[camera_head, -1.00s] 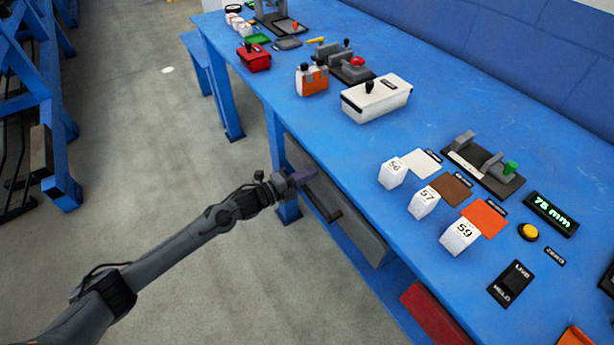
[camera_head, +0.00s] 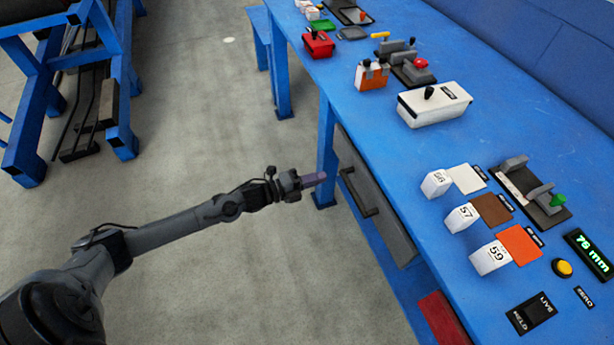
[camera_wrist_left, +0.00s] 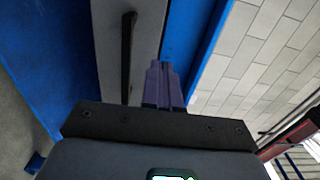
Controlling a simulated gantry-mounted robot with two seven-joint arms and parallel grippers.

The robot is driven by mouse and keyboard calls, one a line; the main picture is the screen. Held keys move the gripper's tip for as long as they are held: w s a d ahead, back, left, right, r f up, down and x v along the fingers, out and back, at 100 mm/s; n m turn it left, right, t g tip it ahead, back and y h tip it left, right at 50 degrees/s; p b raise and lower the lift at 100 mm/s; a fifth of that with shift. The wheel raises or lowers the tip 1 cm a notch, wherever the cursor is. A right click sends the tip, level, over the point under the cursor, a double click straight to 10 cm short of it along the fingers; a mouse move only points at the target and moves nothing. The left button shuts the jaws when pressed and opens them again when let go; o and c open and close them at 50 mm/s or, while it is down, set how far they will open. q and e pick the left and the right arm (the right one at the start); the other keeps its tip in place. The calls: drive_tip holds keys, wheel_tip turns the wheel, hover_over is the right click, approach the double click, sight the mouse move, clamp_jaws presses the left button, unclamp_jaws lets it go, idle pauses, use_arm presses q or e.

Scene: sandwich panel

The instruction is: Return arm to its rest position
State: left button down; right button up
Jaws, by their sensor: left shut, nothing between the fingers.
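My left gripper (camera_head: 314,180) is in the head view, off the front edge of the blue workbench (camera_head: 520,110) and out over the grey floor. Its purple fingers are shut with nothing between them, and they point right toward the bench. The left wrist view shows the same closed fingers (camera_wrist_left: 165,85) with the grey drawer front (camera_wrist_left: 135,40) and its dark handle beyond. My left arm reaches in from the lower left. My right gripper is in neither view.
White blocks marked 57 (camera_head: 461,217) and 59 (camera_head: 490,257) stand on the bench beside coloured squares. A white box (camera_head: 435,105), a clamp (camera_head: 530,190) and a display (camera_head: 590,254) are there too. Blue racking (camera_head: 120,80) stands at upper left. The floor between is clear.

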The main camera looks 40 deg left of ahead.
use_arm(q)
drive_tip(key=s+f+n+p, duration=0.1)
drive_tip(key=s+p, duration=0.2)
drive_tip(key=s, duration=0.2)
drive_tip(key=s+d+r+n+g+y+p, duration=0.1)
drive_tip(key=s+d+r+n+y+p, duration=0.1)
drive_tip(key=s+d+r+n+p, duration=0.4)
drive_tip(key=s+d+r+n+y+p, duration=0.3)
drive_tip(key=d+n+p, duration=0.1)
drive_tip(key=d, duration=0.3)
drive_tip(key=s+a+r+n+g+y+p, duration=0.1)
drive_tip(key=s+a+r+n+g+y, duration=0.1)
drive_tip(key=s+n+g, duration=0.4)
drive_tip(key=s+a+r+n+g+y+p, duration=0.1)
drive_tip(key=s+r+n+g+y, duration=0.1)
drive_tip(key=s+n+g, duration=0.5)
wheel_tip(320, 180, up, 38)
drive_tip(key=s+m+t+p, duration=0.2)
drive_tip(key=p, duration=3.6)
drive_tip(key=shift+f, duration=0.25)
drive_tip(key=shift+s, duration=0.1)
